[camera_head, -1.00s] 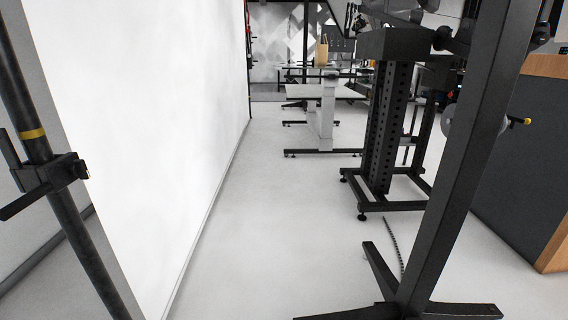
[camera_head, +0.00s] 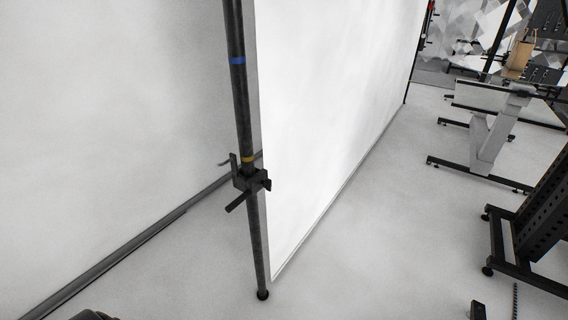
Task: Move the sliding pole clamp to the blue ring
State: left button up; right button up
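The black pole (camera_head: 256,225) stands almost upright at the near edge of the white panel, with its round foot on the floor. The sliding clamp (camera_head: 250,182) is around the pole in its lower half, with a handle sticking out to the lower left. A yellow ring (camera_head: 247,159) is on the pole just above the clamp. The blue ring (camera_head: 238,61) is well higher up the pole, apart from the clamp.
The bright white panel (camera_head: 330,120) runs back from the pole. A grey wall (camera_head: 110,110) with a dark base rail (camera_head: 120,254) is on the left. Light tables (camera_head: 490,135) and a black perforated frame (camera_head: 540,220) stand on the right. The floor (camera_head: 370,250) in front is clear.

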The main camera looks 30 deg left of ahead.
aim_at(250, 186)
jog(key=u, duration=1.1)
